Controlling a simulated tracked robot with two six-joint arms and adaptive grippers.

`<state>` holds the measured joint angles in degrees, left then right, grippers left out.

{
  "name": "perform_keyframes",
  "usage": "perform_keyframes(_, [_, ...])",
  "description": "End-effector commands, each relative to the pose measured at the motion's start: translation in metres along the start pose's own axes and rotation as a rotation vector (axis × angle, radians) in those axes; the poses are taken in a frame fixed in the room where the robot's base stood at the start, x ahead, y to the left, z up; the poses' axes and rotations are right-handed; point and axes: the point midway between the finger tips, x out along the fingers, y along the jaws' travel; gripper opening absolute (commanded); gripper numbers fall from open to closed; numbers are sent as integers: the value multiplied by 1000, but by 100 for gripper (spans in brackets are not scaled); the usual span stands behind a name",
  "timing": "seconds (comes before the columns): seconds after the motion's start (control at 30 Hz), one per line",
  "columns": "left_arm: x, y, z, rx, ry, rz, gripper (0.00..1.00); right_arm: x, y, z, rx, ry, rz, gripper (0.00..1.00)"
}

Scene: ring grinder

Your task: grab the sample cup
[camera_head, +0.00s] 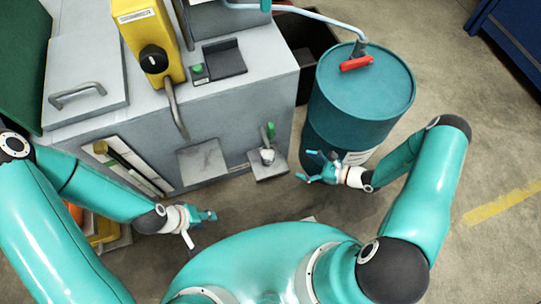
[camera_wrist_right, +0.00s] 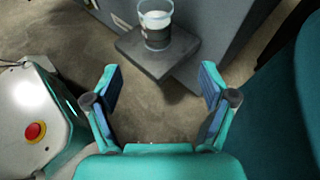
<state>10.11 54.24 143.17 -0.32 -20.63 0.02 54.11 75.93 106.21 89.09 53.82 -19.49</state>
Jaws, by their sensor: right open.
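The sample cup is a small clear cup (camera_wrist_right: 155,24) with dark and pale contents. It stands upright on a small grey shelf (camera_wrist_right: 150,62) at the top of the right wrist view. In the head view the cup (camera_head: 267,156) is small, on the shelf (camera_head: 270,172) at the machine's front. My right gripper (camera_head: 308,167) is open and empty, to the right of the cup and apart from it. In the right wrist view its fingers (camera_wrist_right: 159,75) are spread, with the cup beyond them. My left gripper (camera_head: 199,229) is low at the left, with fingers spread and nothing seen between them.
The grey machine (camera_head: 235,95) stands behind the shelf, with a green-tipped part (camera_head: 270,131) above the cup. A teal barrel (camera_head: 360,95) stands close to my right gripper. A yellow box (camera_head: 148,40) with a pipe is on the machine. Open floor lies at the right.

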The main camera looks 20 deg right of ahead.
Motion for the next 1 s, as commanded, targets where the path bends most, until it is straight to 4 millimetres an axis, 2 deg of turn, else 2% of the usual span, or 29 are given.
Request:
perform_keyframes(0.4, [12,-4,0,0,0,0,40,86,3,0,-6,-1,9,83])
perform_keyframes(0.77, [16,-6,0,0,0,0,40,115,4,0,-4,0,8,83])
perform_keyframes(1.0, [24,-9,0,0,0,0,40,148,6,-1,-6,0,9,83])
